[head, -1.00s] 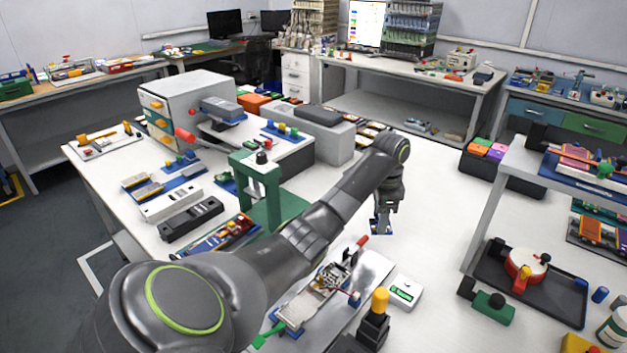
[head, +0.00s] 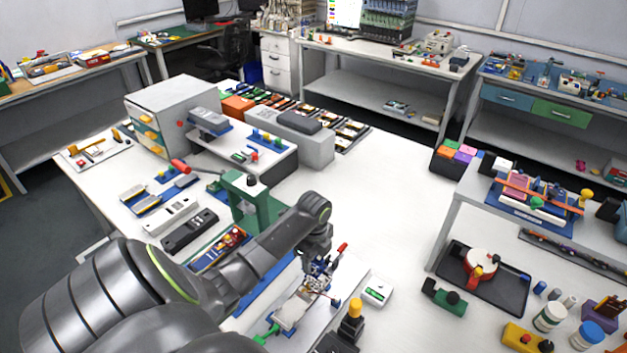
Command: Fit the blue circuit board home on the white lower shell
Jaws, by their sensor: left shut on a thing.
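My left gripper (head: 318,258) comes in from the left and is shut on the small blue circuit board (head: 322,268). It holds the board low at the far end of a work fixture, close to the red-handled clamp (head: 342,247). The board is partly hidden by the fingers and clamp parts; I cannot tell whether it touches anything below. A long pale shell, which looks like the white lower shell (head: 288,312), lies in the fixture, running towards the green-handled clamp (head: 267,334) at the near end.
A small white box with a green display (head: 377,290) and a yellow-topped post (head: 355,308) stand right of the fixture. A green press (head: 247,203) stands behind my arm. A white shell (head: 172,217) and a black one (head: 189,232) lie left.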

